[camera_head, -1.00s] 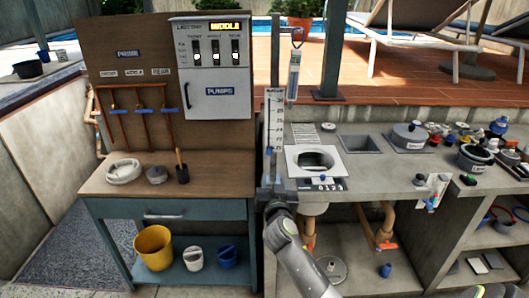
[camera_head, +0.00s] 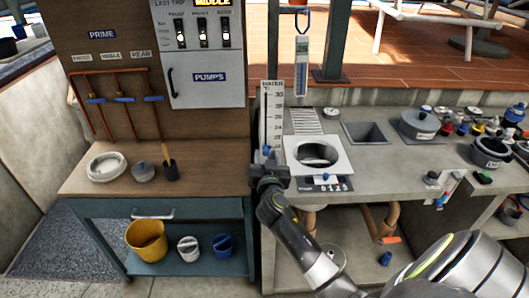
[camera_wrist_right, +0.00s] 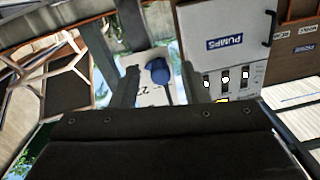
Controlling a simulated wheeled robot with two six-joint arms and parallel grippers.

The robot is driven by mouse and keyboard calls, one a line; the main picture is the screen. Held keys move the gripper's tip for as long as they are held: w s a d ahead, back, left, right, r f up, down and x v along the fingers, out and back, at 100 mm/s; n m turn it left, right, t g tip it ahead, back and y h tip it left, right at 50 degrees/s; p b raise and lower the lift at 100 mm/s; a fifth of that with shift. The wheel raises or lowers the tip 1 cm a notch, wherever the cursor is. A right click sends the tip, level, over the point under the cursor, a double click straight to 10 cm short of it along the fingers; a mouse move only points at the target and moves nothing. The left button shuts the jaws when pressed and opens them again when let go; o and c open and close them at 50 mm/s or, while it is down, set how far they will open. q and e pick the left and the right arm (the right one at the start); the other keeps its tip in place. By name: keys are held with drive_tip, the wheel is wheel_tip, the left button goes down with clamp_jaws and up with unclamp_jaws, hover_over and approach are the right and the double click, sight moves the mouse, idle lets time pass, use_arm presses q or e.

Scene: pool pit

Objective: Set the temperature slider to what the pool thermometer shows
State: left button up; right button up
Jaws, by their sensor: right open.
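The temperature slider is a tall white scale board (camera_head: 272,112) marked from 30 at the top downward, between the pump bench and the grey counter. Its blue knob (camera_head: 267,151) sits low on the board; in the right wrist view the knob (camera_wrist_right: 160,71) is beside a mark that looks like 22. My right gripper (camera_head: 267,163) is at the low end of the scale. In the wrist view its open fingers (camera_wrist_right: 160,84) stand either side of the knob, contact unclear. The pool thermometer (camera_head: 302,68) hangs from a blue hook behind the board; its reading is too small to tell. My left gripper is out of view.
Left of the slider stands a wooden bench (camera_head: 215,184) with a pumps cabinet (camera_head: 208,93). Right of it, the grey counter (camera_head: 380,178) holds a round opening (camera_head: 317,155), a pot (camera_head: 419,124) and small bottles. The deck lies behind.

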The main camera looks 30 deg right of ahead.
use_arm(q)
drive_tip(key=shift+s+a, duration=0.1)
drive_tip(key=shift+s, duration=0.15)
use_arm(e)
drive_tip(key=shift+s, duration=0.1)
drive_tip(key=shift+c, duration=0.7)
clamp_jaws()
drive_tip(key=shift+r, duration=0.1)
drive_tip(key=p, duration=0.5)
approach(265, 117)
drive_tip(key=x, duration=0.4)
drive_tip(key=shift+w+d, duration=0.2)
drive_tip(key=shift+w, duration=0.1)
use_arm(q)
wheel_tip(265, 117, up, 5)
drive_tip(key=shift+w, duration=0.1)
